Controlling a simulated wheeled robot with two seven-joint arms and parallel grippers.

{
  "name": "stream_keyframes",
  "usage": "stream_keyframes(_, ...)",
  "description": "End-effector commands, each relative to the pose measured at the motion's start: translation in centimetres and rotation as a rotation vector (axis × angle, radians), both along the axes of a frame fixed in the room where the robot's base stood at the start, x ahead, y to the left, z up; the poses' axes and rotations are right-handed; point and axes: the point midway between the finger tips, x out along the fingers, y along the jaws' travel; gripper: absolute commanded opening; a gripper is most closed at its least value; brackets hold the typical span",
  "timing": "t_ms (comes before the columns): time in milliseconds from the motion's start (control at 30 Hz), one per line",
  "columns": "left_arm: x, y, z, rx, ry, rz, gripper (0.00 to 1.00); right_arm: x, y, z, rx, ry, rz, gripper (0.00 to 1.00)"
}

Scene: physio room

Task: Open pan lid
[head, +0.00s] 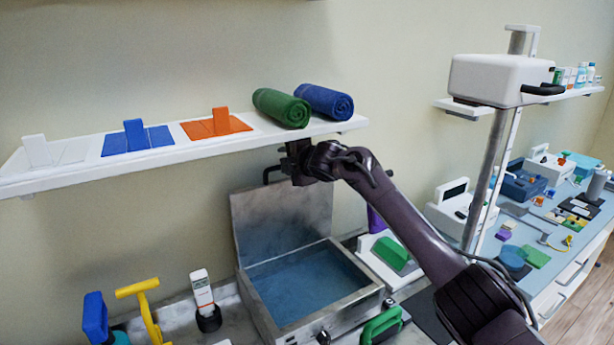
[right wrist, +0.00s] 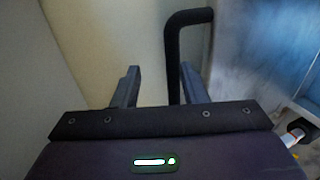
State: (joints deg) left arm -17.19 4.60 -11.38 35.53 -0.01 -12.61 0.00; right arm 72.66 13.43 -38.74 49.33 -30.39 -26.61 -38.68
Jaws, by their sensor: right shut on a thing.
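The metal pan (head: 345,312) stands open on the counter, with a blue inside. Its grey metal lid (head: 280,222) stands nearly upright along the pan's back edge, and its surface shows at the right of the right wrist view (right wrist: 255,45). The lid's black bar handle (head: 266,174) is at the lid's top edge and also shows in the right wrist view (right wrist: 172,55). My right gripper (head: 288,168) is at the handle, just under the wall shelf, shut on the handle; its fingers show in the right wrist view (right wrist: 160,90). My left gripper is not in view.
The wall shelf (head: 190,152) with a green towel roll (head: 281,107) and a blue one (head: 325,101) is close above my right gripper. A green-handled item (head: 381,325) and a white box with a green top (head: 390,254) stand right of the pan. A yellow tool (head: 148,312) is left.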

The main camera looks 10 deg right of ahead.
Motion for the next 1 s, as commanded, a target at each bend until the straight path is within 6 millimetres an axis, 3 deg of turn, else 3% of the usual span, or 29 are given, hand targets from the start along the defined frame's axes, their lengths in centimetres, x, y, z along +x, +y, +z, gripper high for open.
stream_keyframes(67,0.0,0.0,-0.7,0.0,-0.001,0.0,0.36,-0.9,-0.5,0.9,0.005,-0.017,-0.001,0.34)
stream_keyframes(700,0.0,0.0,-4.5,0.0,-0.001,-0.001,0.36,-10.6,-4.1,0.6,0.002,-0.01,-0.003,0.34)
stream_keyframes(1000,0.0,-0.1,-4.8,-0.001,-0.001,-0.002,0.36,-12.3,-4.6,0.7,0.0,-0.006,-0.003,0.34)
